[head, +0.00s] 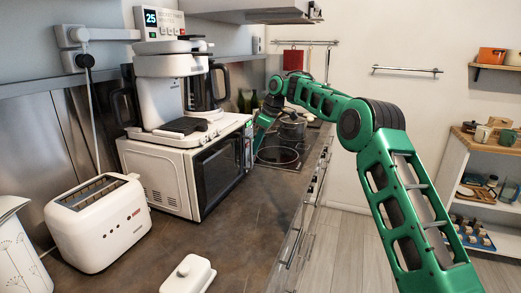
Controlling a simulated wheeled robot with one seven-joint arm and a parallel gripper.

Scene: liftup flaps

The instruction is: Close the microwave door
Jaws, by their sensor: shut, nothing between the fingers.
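The white microwave (158,178) stands on the dark counter, with a coffee machine on top of it. Its door (217,170), with a dark window, faces right and lies against or very near the front of the body. I cannot tell whether a small gap is left. My gripper (257,140) is shut and empty at the far end of the microwave's front, beside the control panel (248,143). It is small and partly hidden, and I cannot tell whether it touches the door.
The coffee machine (170,88) has a dark carafe. A white toaster (98,222) and a white butter dish (188,275) stand nearer on the counter (235,240). A pot (292,127) sits on the hob behind my gripper. The counter before the microwave door is clear.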

